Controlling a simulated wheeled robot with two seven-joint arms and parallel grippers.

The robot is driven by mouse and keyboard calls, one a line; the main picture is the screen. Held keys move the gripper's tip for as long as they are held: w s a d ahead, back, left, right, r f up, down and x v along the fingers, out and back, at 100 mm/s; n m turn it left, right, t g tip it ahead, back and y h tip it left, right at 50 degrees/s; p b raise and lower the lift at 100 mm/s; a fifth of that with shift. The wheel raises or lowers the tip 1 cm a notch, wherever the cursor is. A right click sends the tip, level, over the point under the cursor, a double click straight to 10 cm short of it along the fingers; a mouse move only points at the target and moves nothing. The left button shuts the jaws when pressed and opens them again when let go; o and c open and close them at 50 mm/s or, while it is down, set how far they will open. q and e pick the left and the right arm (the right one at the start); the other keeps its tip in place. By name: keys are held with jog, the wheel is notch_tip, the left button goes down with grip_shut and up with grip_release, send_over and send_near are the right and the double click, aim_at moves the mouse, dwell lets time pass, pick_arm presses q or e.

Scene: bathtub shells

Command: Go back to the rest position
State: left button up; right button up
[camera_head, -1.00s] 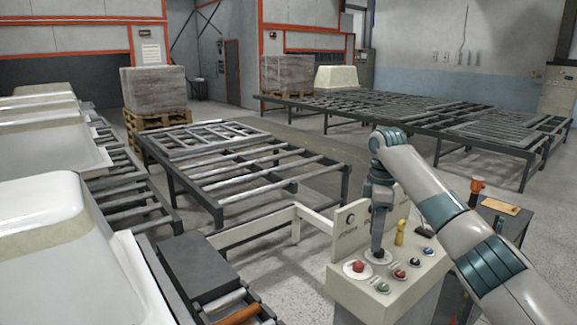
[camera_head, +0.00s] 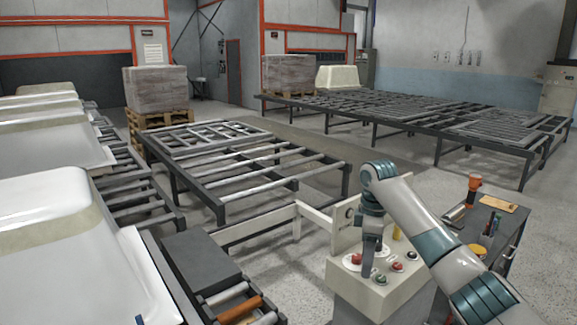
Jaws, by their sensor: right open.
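I cannot tell whether the fingertips touch the panel. My left gripper is not in view.
A dark cart (camera_head: 505,225) with an orange-topped item (camera_head: 475,183) and small tools stands right of my arm. White tub shells (camera_head: 60,235) sit on the left. A roller conveyor frame (camera_head: 270,180) lies behind the box. Grey floor is open at the right.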

jog(key=s+a+f+m, duration=0.1)
jog(key=s+a+f, duration=0.25)
jog(key=f, duration=0.45)
jog(key=s+a+f, duration=0.2)
jog(key=s+f, duration=0.3)
jog(key=f, duration=0.4)
jog(key=s+a+f+m+t+y, duration=0.15)
jog(key=s+f+m, duration=0.25)
jog(key=s+f, duration=0.85)
jog(key=s+d+r+m+t+h, duration=0.1)
jog(key=s+d+m, duration=0.35)
jog(key=s, duration=1.05)
jog(key=s+d+m+t+h, duration=0.1)
jog(key=s+d+m, duration=0.35)
jog(key=s, duration=1.05)
notch_tip(320, 180, down, 28)
jog(key=s+n+g, duration=0.1)
jog(key=g, duration=0.1)
jog(key=s+d+f, duration=0.3)
jog(key=s+f, duration=1.5)
jog(key=shift+g+b, duration=0.3)
jog(key=shift+g, duration=0.05)
